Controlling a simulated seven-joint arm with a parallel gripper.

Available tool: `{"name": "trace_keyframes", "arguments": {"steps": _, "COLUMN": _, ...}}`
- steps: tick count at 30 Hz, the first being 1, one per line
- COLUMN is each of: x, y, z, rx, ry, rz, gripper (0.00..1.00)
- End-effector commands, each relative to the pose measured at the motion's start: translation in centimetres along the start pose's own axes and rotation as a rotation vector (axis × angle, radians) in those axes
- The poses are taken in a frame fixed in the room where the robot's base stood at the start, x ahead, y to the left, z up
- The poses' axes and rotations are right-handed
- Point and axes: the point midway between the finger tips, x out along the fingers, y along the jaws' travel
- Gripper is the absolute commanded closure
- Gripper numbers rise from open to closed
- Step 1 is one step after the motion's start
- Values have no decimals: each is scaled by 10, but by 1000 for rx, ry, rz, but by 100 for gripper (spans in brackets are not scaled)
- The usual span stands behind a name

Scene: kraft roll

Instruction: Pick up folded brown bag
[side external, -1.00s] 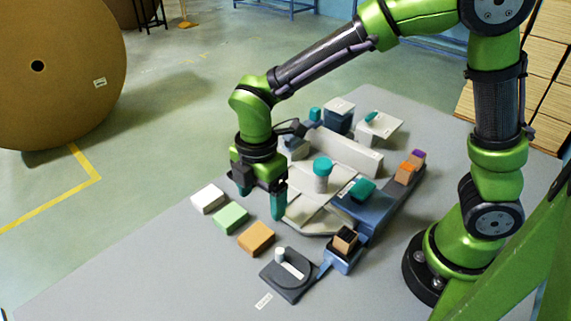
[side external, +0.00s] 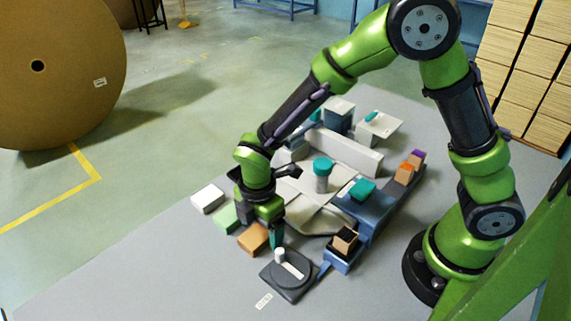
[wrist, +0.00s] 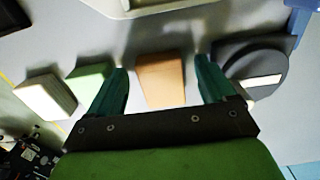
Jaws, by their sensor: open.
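The folded brown bag (side external: 254,238) is a small tan-orange block lying on the grey table. In the wrist view the brown bag (wrist: 160,84) appears between the two teal fingers. My gripper (side external: 263,230) is over the bag and partly covers it in the side view. In the wrist view my gripper (wrist: 162,70) is open, with a finger to either side of the bag. I cannot tell how far the fingertips are above the table.
A green block (side external: 224,215) and a white block (side external: 207,198) lie in a row beyond the bag. A dark round-topped stand (side external: 290,277) with a white peg is close on the near side. Blue and white fixtures, including a blue block (side external: 366,210), crowd the right.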

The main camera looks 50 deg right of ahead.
Motion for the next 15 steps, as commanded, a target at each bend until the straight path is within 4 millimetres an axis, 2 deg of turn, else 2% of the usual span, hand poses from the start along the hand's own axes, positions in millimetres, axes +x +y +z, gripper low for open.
{"name": "trace_keyframes", "arguments": {"steps": 2, "x": 0, "y": 0, "z": 0, "rx": 0, "ry": 0, "rz": 0, "gripper": 20}}
{"name": "trace_keyframes", "arguments": {"steps": 13, "x": 0, "y": 0, "z": 0, "rx": 0, "ry": 0, "rz": 0, "gripper": 77}}
{"name": "trace_keyframes", "arguments": {"steps": 15, "x": -1, "y": 0, "z": 0, "rx": 0, "ry": 0, "rz": 0, "gripper": 77}}
